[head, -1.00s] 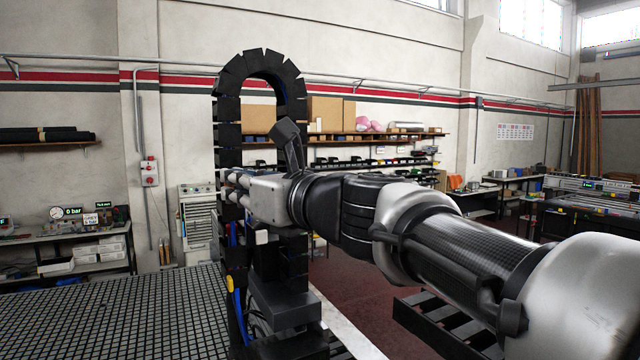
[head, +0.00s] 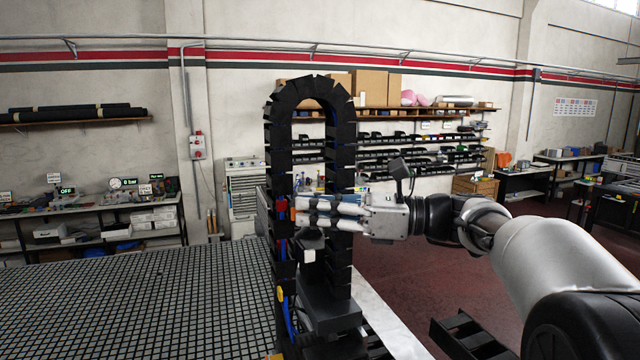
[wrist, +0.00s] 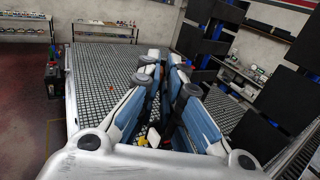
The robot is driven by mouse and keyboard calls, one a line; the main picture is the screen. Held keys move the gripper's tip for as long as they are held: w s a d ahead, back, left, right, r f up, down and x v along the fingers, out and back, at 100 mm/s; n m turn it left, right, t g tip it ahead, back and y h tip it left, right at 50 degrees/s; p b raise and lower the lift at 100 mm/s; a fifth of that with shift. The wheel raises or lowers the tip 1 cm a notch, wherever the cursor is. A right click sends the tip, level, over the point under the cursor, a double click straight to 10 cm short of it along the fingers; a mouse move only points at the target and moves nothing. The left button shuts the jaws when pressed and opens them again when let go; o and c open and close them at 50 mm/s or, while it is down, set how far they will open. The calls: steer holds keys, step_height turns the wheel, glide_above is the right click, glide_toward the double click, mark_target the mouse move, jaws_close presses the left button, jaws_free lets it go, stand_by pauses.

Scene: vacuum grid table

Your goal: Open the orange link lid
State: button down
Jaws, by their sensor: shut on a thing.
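A black cable chain (head: 310,92) stands as a tall arch at the edge of the grid table. A small red-orange patch (head: 282,214), which looks like the orange link lid, shows on its left column beside blue pieces. My gripper (head: 298,211) reaches in from the right, across the right column, with its fingertips at this patch. Its fingers are shut on the lid there, though the contact itself is mostly hidden. In the wrist view my gripper (wrist: 160,62) has its fingertips close together, with dark parts between the fingers. The lid cannot be made out clearly there.
The black grid table (head: 150,300) fills the lower left. A blue and yellow hanging piece (head: 284,300) is low on the left column. A dark block (head: 325,308) stands at the chain's foot. Shelves and benches are farther back; red floor lies to the right.

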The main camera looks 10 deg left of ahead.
steer(key=shift+w+d+n+g+h+p, duration=0.15)
steer(key=shift+w+n+g, duration=0.1)
steer(key=shift+n+g, duration=0.45)
steer(key=shift+w+d+n+g+h+p, duration=0.1)
steer(key=shift+w+n+g+h, duration=0.2)
steer(key=shift+g, duration=0.6)
steer(key=shift+w+d+n+g+h+p, duration=0.1)
steer(key=shift+w+d+n+g, duration=0.05)
steer(key=shift+n+g, duration=0.55)
steer(key=shift+w+d+n+g+h, duration=0.15)
steer(key=shift+n+g, duration=0.1)
steer(key=shift+g, duration=0.25)
steer(key=shift+w+a+n+g+h, duration=0.1)
steer(key=shift+n+g, duration=0.15)
steer(key=shift+g, duration=0.25)
steer(key=c, duration=1.8)
jaws_free()
steer(key=shift+o, duration=0.2)
steer(key=shift+s+t, duration=0.15)
steer(key=shift+t, duration=0.15)
